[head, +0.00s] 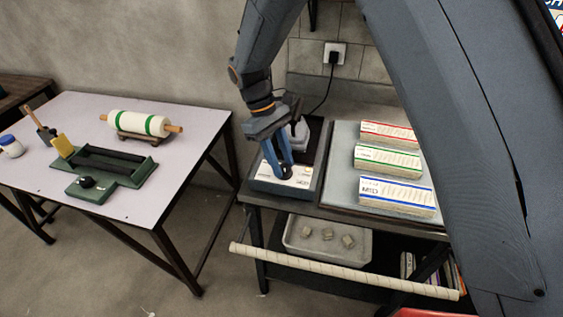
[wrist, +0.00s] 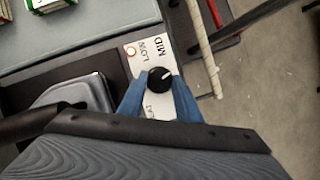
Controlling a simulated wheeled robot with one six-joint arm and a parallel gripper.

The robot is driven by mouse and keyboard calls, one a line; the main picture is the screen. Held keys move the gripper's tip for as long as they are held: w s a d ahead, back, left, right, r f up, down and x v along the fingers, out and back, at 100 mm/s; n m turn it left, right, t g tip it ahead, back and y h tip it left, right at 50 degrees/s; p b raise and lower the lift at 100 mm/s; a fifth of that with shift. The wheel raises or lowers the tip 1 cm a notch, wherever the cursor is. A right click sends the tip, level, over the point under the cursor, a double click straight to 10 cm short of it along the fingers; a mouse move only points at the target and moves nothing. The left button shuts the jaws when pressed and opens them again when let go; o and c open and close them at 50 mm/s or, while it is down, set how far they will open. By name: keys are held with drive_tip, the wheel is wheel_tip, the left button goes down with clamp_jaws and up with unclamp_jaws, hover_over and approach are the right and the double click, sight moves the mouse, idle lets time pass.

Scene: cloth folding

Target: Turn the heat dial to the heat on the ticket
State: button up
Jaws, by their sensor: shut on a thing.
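The heat dial is a black round knob (wrist: 158,80) with a white pointer line, on a white panel (wrist: 150,104) with printed words. In the wrist view its line points up and to the right. "LOW" and "MID" are readable near it; "MID" is larger. In the head view the panel (head: 303,181) is on the front of a grey unit at the bench's left end. My gripper (head: 284,174) reaches down onto the dial. Its blue fingers (wrist: 158,84) are shut on the knob, one on each side. I cannot make out a separate ticket.
A grey iron-like object (wrist: 75,95) sits close beside the panel. Three banded stacks, red (head: 389,134), green (head: 388,160) and blue (head: 396,196), lie on a grey board to the right. A pale rail (head: 340,272) runs along the bench front. A separate table (head: 120,210) stands left.

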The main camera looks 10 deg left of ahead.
drive_tip(key=m+g, duration=0.1)
drive_tip(key=m, duration=0.1)
drive_tip(key=m+y, duration=0.1)
drive_tip(key=m, duration=0.2)
drive_tip(key=shift+w+d+m+g+y, duration=0.2)
drive_tip(key=shift+m+g+y, duration=0.1)
drive_tip(key=shift+g, duration=0.1)
drive_tip(key=shift+d+m+g+y, duration=0.15)
drive_tip(key=shift+m+y, duration=0.25)
drive_tip(key=shift+m, duration=0.65)
drive_tip(key=shift+a+m+g+y, duration=0.15)
drive_tip(key=shift+m+y, duration=0.25)
drive_tip(key=shift+m, duration=0.65)
drive_tip(key=shift+d, duration=0.1)
drive_tip(key=o, duration=1)
drive_tip(key=shift+b+v, duration=1.45)
drive_tip(key=shift+v, duration=2.45)
